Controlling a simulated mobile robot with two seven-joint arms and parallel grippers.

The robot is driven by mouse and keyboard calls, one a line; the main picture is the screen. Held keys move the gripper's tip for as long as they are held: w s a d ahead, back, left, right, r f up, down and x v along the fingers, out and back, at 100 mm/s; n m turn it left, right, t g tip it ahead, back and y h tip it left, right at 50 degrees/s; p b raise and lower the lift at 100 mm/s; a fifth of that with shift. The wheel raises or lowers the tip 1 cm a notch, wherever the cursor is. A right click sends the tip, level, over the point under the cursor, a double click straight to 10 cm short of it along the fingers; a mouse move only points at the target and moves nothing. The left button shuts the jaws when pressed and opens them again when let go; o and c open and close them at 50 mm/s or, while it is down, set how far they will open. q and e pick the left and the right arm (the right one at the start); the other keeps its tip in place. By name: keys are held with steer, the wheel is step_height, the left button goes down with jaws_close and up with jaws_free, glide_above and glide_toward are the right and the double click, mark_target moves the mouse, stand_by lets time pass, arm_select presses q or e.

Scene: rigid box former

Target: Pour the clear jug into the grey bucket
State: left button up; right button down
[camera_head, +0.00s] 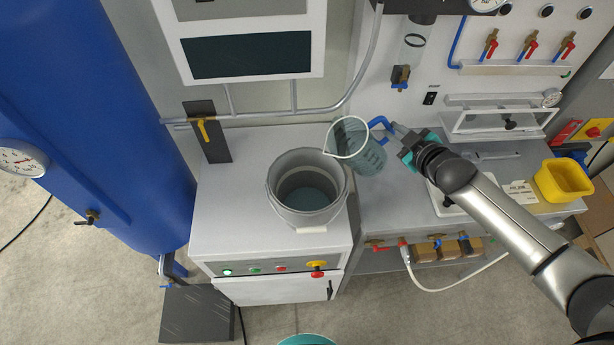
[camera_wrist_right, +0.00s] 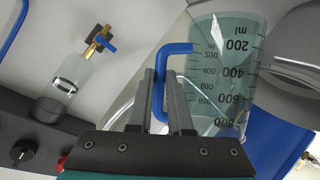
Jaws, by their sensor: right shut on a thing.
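The clear jug (camera_head: 357,146) has a blue handle and a marked scale. It is tilted to the left, with its mouth toward the grey bucket (camera_head: 307,188) and its rim just beyond the bucket's upper right edge. My right gripper (camera_head: 400,136) is shut on the jug's blue handle; the right wrist view shows the two fingers (camera_wrist_right: 169,100) around the handle and the scale (camera_wrist_right: 225,70) close by. The bucket stands upright on the white cabinet and has dark liquid-like content at its bottom. No stream between jug and bucket shows. My left gripper is not in view.
The white cabinet (camera_head: 235,195) has buttons on its front. A large blue tank (camera_head: 115,120) stands at left. A screen (camera_head: 250,55) hangs behind the bucket. A yellow bin (camera_head: 563,180) sits on the right bench. Valves and pipes line the back wall.

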steer(key=shift+w+d+f+m+g+y+b, duration=0.25)
steer(key=shift+d+f+m+y+b, duration=0.4)
steer(key=shift+f+b, duration=2.1)
steer(key=shift+w+d+f+m+y+b, duration=0.35)
steer(key=shift+d+f+m+b, duration=0.5)
steer(key=shift+f+b, duration=1.85)
steer(key=shift+w+d+f+m+g+y+b, duration=0.2)
steer(key=shift+d+f+m+y+b, duration=0.5)
steer(key=shift+f+b, duration=2.05)
step_height(320, 180, up, 7)
steer(key=p, duration=0.3)
steer(key=shift+r, duration=0.15)
steer(key=shift+d, duration=0.1)
